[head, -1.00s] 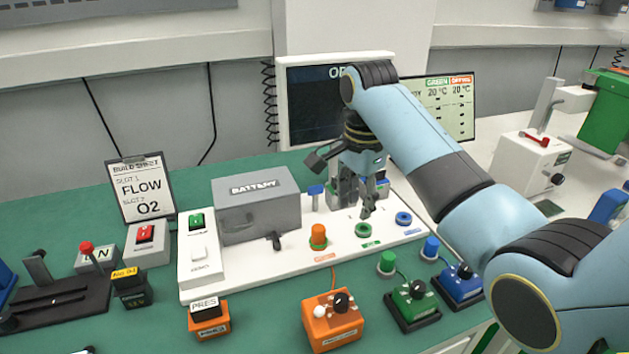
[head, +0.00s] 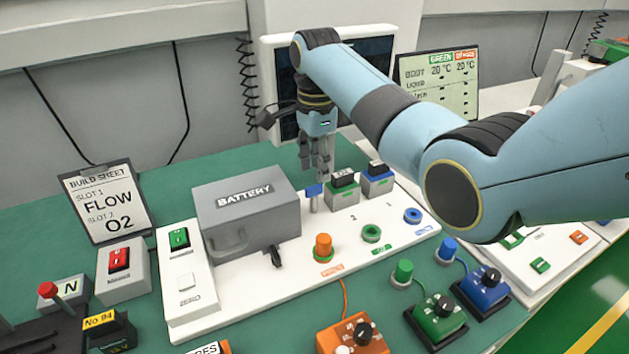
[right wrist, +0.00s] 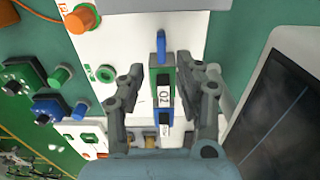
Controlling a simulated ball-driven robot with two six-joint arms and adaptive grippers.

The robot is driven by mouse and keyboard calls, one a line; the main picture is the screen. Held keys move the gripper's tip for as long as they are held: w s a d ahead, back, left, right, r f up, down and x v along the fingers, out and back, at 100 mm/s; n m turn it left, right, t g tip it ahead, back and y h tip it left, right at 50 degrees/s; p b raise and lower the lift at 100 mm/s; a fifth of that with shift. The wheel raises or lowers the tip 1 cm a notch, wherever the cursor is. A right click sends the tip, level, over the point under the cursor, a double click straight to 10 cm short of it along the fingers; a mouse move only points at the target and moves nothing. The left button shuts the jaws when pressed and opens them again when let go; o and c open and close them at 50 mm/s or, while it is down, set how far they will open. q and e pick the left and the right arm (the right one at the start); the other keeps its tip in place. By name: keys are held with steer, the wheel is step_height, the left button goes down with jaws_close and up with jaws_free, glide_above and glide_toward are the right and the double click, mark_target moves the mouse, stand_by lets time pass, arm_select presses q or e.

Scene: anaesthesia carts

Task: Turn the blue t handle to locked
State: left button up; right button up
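The blue T handle (head: 314,190) stands on a grey stem on the white board, right of the battery box. In the right wrist view its blue bar (right wrist: 161,44) lies just beyond and between my fingertips, roughly in line with the fingers. My right gripper (head: 316,172) points down right above the handle in the head view. In the right wrist view my right gripper (right wrist: 160,70) is open, with a clear gap between its fingers and nothing held. Whether a finger touches the handle cannot be told. My left gripper is not in view.
A grey battery box (head: 248,205) stands left of the handle. A green module (head: 342,190) and a blue module (head: 377,180) stand close on its right. Orange (head: 323,247), green (head: 372,233) and blue (head: 412,215) ports lie in front. A monitor (head: 375,50) stands behind.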

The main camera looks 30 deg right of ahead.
mark_target(316, 186)
step_height(316, 186, down, 5)
steer(key=shift+w+f, duration=0.1)
steer(key=shift+f, duration=0.15)
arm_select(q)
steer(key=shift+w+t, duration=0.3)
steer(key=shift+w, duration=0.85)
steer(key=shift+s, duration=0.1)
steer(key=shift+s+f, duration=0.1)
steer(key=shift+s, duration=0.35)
arm_select(e)
jaws_close()
